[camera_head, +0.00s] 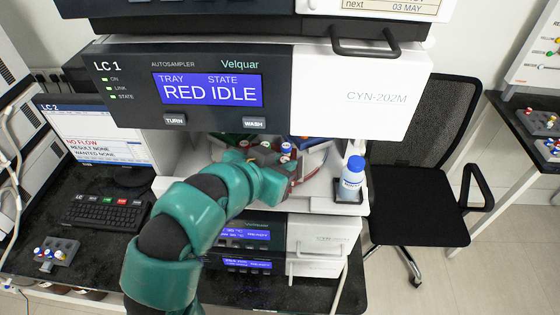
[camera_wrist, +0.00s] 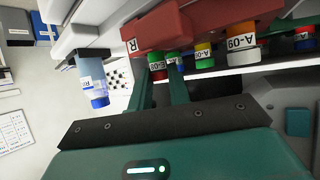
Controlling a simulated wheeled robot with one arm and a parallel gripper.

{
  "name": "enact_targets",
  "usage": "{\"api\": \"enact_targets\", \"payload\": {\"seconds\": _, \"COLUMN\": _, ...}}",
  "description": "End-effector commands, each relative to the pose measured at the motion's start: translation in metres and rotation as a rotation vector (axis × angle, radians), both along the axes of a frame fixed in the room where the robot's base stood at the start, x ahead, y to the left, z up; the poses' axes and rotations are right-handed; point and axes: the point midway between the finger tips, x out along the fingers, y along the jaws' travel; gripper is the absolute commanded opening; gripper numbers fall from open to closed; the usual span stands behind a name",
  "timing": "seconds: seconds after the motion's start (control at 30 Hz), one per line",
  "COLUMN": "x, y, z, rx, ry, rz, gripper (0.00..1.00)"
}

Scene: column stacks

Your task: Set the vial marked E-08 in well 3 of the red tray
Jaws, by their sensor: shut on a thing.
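The red tray (camera_wrist: 180,22) spans the upper wrist view, which is turned so that the vials hang cap-down. My gripper (camera_wrist: 160,72) is at its edge, its two green fingers shut on a red-capped vial (camera_wrist: 157,67). That vial's small label looks like E-08, but it is not fully clear. Its lower end meets the tray edge in the picture; I cannot tell whether it is seated in a well. In the head view my gripper (camera_head: 283,170) is at the autosampler opening, and my arm hides most of the tray. Well numbers are not readable.
A blue-capped bottle (camera_head: 352,178) stands right of the opening. The autosampler display (camera_head: 208,90) reads RED IDLE. A grey rack (camera_head: 52,252) holds several vials at left.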

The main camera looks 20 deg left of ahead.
Motion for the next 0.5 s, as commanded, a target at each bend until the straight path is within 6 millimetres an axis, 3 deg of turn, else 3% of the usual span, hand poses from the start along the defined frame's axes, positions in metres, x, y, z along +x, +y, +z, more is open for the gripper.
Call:
{"api": "enact_targets", "payload": {"seconds": 0.3, "x": -0.0001, "y": 0.0, "z": 0.0002, "rx": 0.0, "ry": 0.0, "rz": 0.0, "gripper": 0.05}}
{"api": "enact_targets", "payload": {"seconds": 0.33, "x": -0.0001, "y": 0.0, "z": 0.0002, "rx": 0.0, "ry": 0.0, "rz": 0.0, "gripper": 0.2}}
{"api": "enact_targets", "payload": {"seconds": 0.4, "x": -0.0001, "y": 0.0, "z": 0.0003, "rx": 0.0, "ry": 0.0, "rz": 0.0, "gripper": 0.34}}
{"api": "enact_targets", "payload": {"seconds": 0.47, "x": -0.0001, "y": 0.0, "z": 0.0003, "rx": 0.0, "ry": 0.0, "rz": 0.0, "gripper": 0.44}}
{"api": "enact_targets", "payload": {"seconds": 0.5, "x": -0.0001, "y": 0.0, "z": 0.0003, "rx": 0.0, "ry": 0.0, "rz": 0.0, "gripper": 0.44}}
